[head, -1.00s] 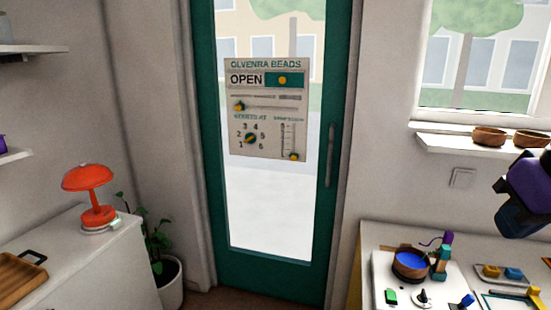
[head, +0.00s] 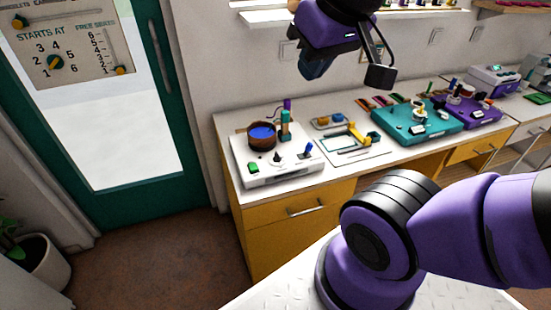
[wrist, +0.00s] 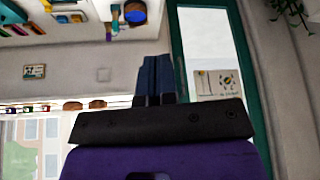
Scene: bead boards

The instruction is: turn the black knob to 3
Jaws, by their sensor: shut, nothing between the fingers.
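A small black knob (head: 276,158) stands on the white board (head: 262,181) at the left end of the counter. Its pointer and scale marks are too small to read. The board also bears a brown bowl of blue beads (head: 262,138), a green button (head: 253,168) and a blue lever (head: 308,149). My gripper (head: 313,70) is high above and behind the board in the head view, apart from everything. Its blue fingers (wrist: 155,75) are together and empty in the wrist view, where the knob cannot be made out.
A teal board (head: 418,128) and a purple board (head: 478,112) stand farther right on the counter. A tray with a yellow handle (head: 358,134) lies between. The glass door (head: 165,80) with a dial sign (head: 75,50) is left. Air above the white board is free.

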